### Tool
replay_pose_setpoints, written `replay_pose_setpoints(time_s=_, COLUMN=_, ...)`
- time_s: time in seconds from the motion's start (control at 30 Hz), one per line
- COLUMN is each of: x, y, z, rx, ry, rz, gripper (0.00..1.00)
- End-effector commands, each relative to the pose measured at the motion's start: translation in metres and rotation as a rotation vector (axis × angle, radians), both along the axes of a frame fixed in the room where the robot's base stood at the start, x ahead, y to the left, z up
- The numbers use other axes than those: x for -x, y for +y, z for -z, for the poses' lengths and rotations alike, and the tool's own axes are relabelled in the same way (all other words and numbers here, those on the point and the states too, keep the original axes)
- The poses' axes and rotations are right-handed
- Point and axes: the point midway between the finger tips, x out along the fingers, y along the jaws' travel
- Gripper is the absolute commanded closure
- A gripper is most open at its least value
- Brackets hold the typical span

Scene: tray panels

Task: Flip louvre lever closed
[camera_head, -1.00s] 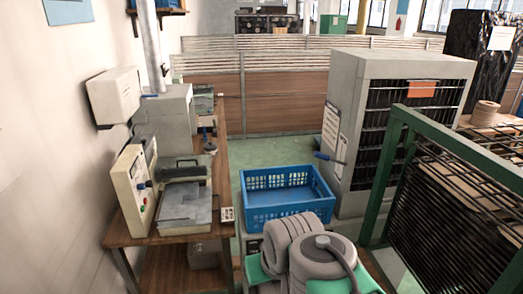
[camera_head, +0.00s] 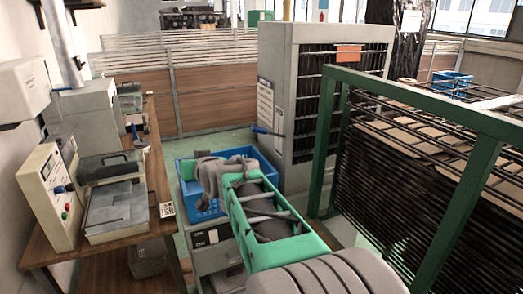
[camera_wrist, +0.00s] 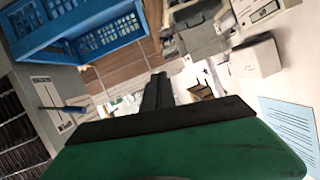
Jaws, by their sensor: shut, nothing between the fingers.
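The louvre lever (camera_head: 266,131) has a blue grip and sticks out to the left from the side of a tall grey cabinet (camera_head: 272,70) with dark louvre slats on its front. In the wrist view the lever (camera_wrist: 62,109) lies left of my gripper (camera_wrist: 158,90), apart from it. My gripper's dark fingers are together and empty. In the head view my arm reaches over a blue crate, with its end left of and below the lever; the fingertips are hard to make out there.
The blue crate (camera_head: 185,170) stands on a grey unit below my arm. A green-framed rack (camera_head: 480,165) stands close on the right. A wooden bench (camera_head: 160,180) with a control box (camera_head: 48,195) is on the left. An orange label (camera_head: 348,56) is on the cabinet.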

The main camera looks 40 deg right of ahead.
Motion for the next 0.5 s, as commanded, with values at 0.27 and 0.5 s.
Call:
replay_pose_setpoints(time_s=0.27, x=-0.004, y=-0.252, z=0.028, rx=-0.019, ry=-0.747, rz=0.291, gripper=1.0)
replay_pose_setpoints(time_s=0.5, x=0.019, y=-0.284, z=0.017, rx=-0.006, ry=-0.876, rz=0.329, gripper=1.0)
